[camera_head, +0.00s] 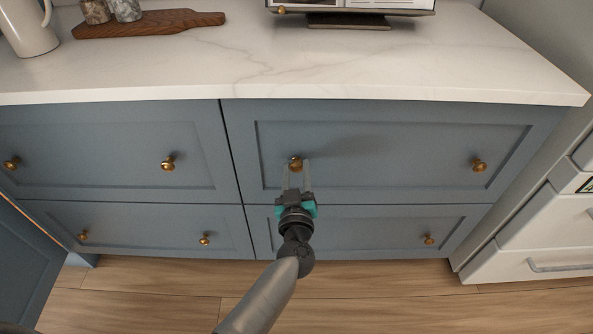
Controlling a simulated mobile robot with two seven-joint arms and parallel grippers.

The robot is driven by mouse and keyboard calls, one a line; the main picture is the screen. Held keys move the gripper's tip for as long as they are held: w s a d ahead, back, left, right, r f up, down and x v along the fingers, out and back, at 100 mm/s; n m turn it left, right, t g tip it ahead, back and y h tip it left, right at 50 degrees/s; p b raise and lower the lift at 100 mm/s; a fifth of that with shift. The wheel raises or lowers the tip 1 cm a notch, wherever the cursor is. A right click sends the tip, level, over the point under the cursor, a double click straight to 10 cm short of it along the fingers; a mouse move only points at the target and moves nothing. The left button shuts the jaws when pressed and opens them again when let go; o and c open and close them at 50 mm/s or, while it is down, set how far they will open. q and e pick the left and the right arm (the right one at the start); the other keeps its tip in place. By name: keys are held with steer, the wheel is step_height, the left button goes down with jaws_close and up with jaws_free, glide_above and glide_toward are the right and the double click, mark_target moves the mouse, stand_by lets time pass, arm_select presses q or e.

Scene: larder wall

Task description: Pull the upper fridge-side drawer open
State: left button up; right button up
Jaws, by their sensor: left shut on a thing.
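The upper fridge-side drawer (400,155) is the blue upper right drawer under the counter, with two brass knobs. Its front looks flush with the neighbouring drawer. My left gripper (297,170) is shut on the drawer's left brass knob (295,162), its two pale fingers on either side of it. The right brass knob (479,164) of the same drawer is free. My right gripper is not in view.
The lower right drawer (385,225) sits directly below, partly hidden by my left arm. Blue drawers (105,150) stand to the left. A white appliance (530,240) is at the right. The marble countertop (300,70) overhangs above. Wooden floor (400,300) in front is clear.

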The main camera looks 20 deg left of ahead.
arm_select(q)
jaws_close()
steer(key=shift+f, duration=0.1)
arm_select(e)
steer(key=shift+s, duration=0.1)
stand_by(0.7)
